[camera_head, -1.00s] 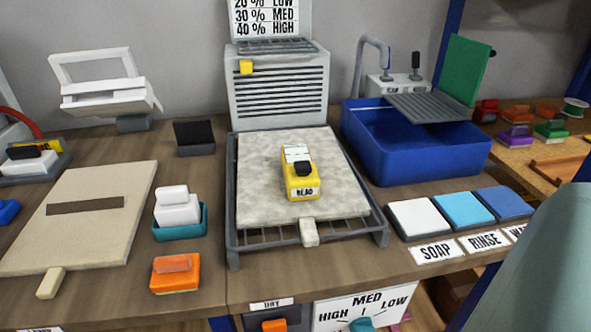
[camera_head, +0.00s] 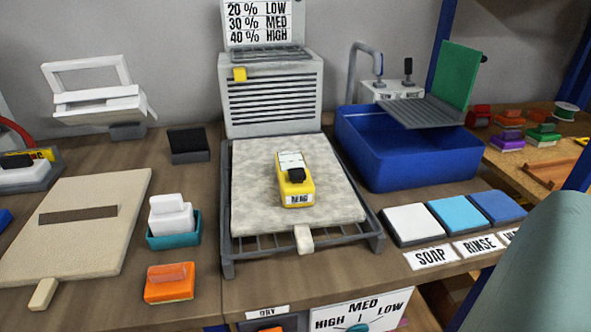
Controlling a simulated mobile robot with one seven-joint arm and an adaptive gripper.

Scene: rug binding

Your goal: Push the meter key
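The yellow meter (camera_head: 294,183) lies on the beige rug sample (camera_head: 258,205) on the wire rack, near the middle of the head view. It has a white display part at its far end, a black key (camera_head: 297,174) on top, and a label at its near end that appears to say READ. The reading on the display is too small to make out. My gripper is not in view. A pale green rounded form at the lower right is probably part of my arm.
A grey vented unit (camera_head: 271,95) with a percent chart (camera_head: 259,22) stands behind the rack (camera_head: 262,244). A blue basin (camera_head: 411,152) is at the right, with white and blue pads (camera_head: 461,212) before it. An orange block (camera_head: 169,283) and a white block (camera_head: 171,217) sit left.

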